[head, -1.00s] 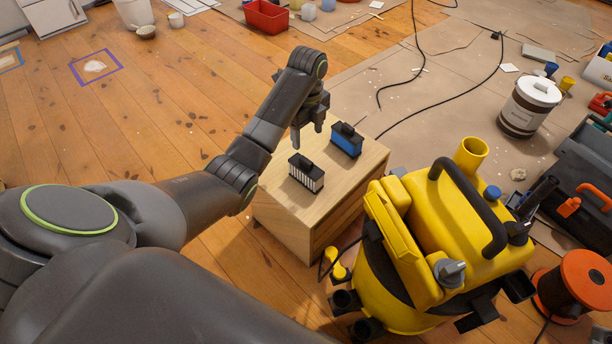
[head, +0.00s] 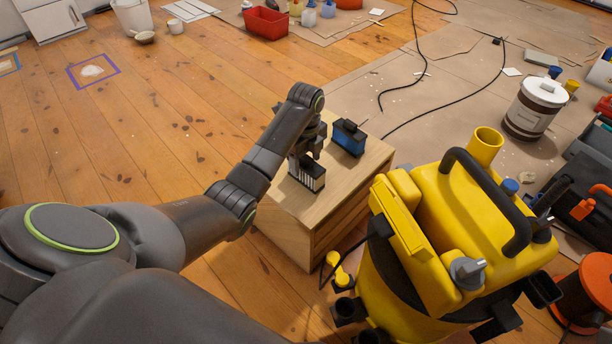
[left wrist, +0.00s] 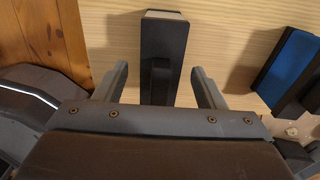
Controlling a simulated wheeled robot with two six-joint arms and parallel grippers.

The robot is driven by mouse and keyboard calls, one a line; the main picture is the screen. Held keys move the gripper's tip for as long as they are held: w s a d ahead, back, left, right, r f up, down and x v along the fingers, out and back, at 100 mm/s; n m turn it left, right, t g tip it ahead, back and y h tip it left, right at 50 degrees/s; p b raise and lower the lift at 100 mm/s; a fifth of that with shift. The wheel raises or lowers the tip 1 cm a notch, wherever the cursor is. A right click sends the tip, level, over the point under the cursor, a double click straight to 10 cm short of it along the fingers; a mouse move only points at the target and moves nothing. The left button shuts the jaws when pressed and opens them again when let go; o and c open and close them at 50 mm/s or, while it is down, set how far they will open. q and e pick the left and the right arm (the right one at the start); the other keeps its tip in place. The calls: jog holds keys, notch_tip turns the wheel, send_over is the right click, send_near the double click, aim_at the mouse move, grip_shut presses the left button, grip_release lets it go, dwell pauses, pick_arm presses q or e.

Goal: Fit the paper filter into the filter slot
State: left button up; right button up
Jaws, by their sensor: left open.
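The paper filter (head: 312,180), a black-framed block with white pleats and a top grip, stands on the wooden box. My left gripper (head: 308,158) is over it. In the left wrist view, the open fingers (left wrist: 160,72) are on either side of the filter's grip, with gaps showing; the dark filter top (left wrist: 163,38) lies ahead. A similar blue filter (head: 348,140) stands behind it to the right, and its blue side shows in the left wrist view (left wrist: 289,62). The yellow vacuum (head: 480,205) stands at right; I cannot make out its filter slot. My right gripper is out of view.
The wooden box (head: 300,232) stands close to the vacuum. A black cable (head: 440,115) runs over the cardboard behind. A white-and-brown bucket (head: 533,108), an orange reel (head: 590,290) and a dark toolbox (head: 577,165) are at right. The floor at left is mostly clear.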

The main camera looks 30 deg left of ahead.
pick_arm(q)
jog(key=shift+f, duration=0.7)
jog(key=shift+r, duration=0.1)
jog(key=c, duration=1.1)
